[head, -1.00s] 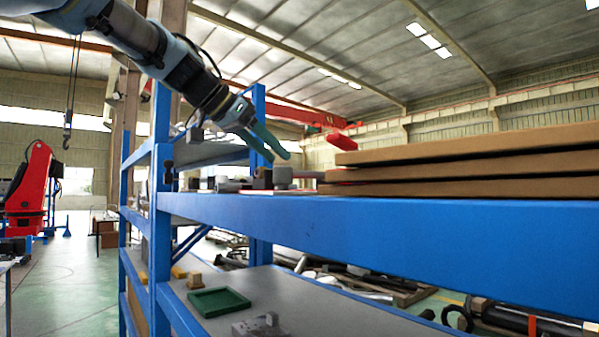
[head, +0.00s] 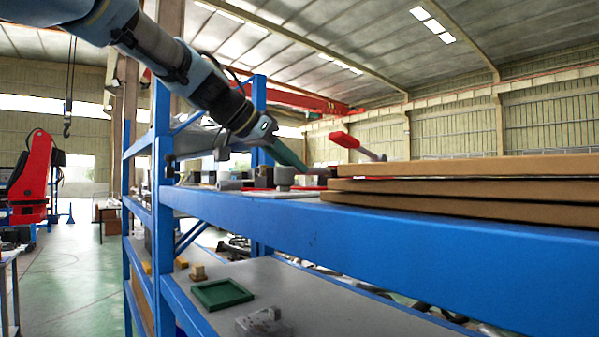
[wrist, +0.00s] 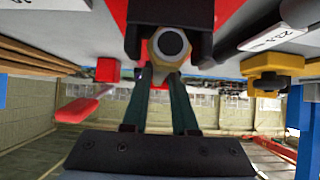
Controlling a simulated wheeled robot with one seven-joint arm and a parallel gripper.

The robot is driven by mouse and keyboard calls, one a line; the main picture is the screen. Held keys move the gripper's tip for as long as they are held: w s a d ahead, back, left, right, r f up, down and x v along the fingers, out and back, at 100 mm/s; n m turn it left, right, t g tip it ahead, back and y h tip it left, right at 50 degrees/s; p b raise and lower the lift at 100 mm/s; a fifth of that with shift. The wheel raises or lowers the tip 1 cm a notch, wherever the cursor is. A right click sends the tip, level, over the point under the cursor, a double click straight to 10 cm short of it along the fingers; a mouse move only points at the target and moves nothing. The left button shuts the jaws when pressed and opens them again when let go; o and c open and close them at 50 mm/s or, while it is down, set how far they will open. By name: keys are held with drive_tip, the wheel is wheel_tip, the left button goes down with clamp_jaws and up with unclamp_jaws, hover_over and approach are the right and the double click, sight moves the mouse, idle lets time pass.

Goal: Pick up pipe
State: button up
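My gripper (head: 302,165) reaches down from the upper left over the blue rack's top shelf in the head view. In the wrist view its two green fingers (wrist: 160,78) are apart, with a gap between them. Just past the fingertips is a brass hexagonal piece (wrist: 153,50) with a round grey end, beside black and red parts. I cannot tell whether it belongs to the pipe or whether the fingers touch it. A short grey cylinder (head: 284,176) stands near the fingertips in the head view. No piece is clearly recognisable as the pipe.
Stacked brown boards (head: 460,185) fill the right of the top shelf. A red-headed tool (head: 344,140) shows behind the fingertips. A yellow and black piece (wrist: 272,66) lies right in the wrist view. A green tray (head: 221,293) sits on the lower shelf.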

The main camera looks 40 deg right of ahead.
clamp_jaws()
idle(0.9)
